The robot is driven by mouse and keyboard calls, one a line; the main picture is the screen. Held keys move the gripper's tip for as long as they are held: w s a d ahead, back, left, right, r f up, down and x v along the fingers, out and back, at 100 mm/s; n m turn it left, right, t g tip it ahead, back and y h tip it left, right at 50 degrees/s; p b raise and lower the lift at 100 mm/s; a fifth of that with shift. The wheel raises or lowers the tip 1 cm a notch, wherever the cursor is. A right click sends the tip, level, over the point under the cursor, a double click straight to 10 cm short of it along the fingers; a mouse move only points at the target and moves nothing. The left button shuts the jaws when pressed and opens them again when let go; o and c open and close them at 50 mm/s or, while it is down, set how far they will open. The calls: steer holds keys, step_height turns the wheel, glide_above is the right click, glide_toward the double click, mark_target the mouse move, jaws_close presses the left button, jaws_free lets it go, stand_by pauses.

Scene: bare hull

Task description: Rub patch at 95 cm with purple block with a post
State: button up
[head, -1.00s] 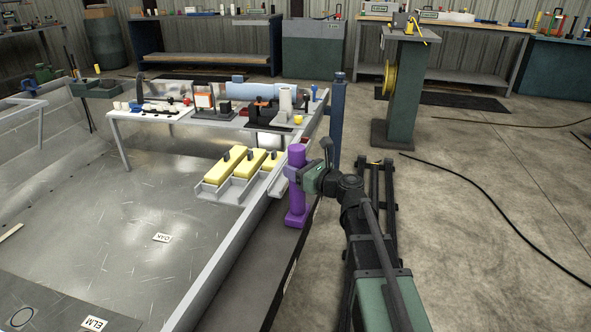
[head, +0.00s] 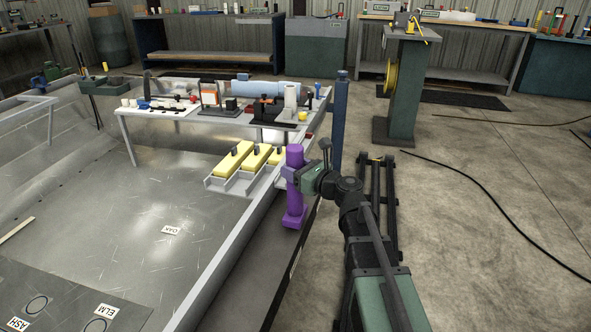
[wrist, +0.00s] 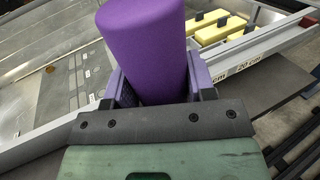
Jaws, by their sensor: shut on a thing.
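The purple block with a post (head: 294,218) is upright in the head view, its tall round post above a wider base. My gripper (head: 297,177) is shut on its post, which also fills the top middle of the wrist view (wrist: 142,45). The purple block is beside the hull's right edge rail; I cannot tell whether its base touches anything. Dark panels with ringed circles and labels ELM (head: 105,310) and ASH lie on the hull floor at bottom left. A scale on the rail shows "20 cm" (wrist: 246,66) in the wrist view. I cannot tell which patch is at 95 cm.
Yellow blocks with dark knobs (head: 234,160) sit in a grey tray (head: 222,188) near the rail. A white table (head: 190,113) with assorted items crosses the hull behind them. A blue post (head: 338,120) stands beyond my gripper. The hull floor (head: 140,200) is mostly bare.

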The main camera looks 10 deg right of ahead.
mark_target(302, 151)
steer(key=shift+r+p, duration=2.65)
steer(key=shift+r, duration=0.45)
